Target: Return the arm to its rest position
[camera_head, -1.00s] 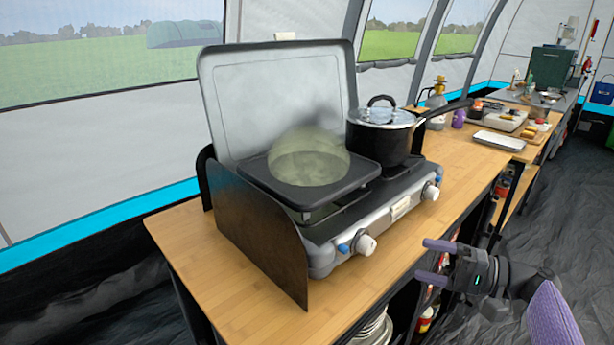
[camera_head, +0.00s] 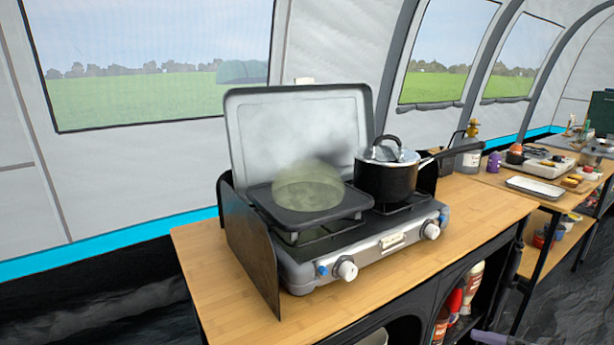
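Only a small purple-grey part of my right gripper (camera_head: 490,338) shows at the bottom edge, in front of the wooden counter's shelves. The rest of it is cut off, so its opening cannot be seen. It touches nothing that I can see. My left gripper is not in view.
A two-burner camp stove (camera_head: 375,249) with its lid raised stands on the wooden counter (camera_head: 215,265). A dark plate (camera_head: 352,204) with a steaming, translucent greenish dome (camera_head: 308,190) sits on the left burner. A lidded black pot (camera_head: 385,180) sits on the right burner, its handle pointing right.

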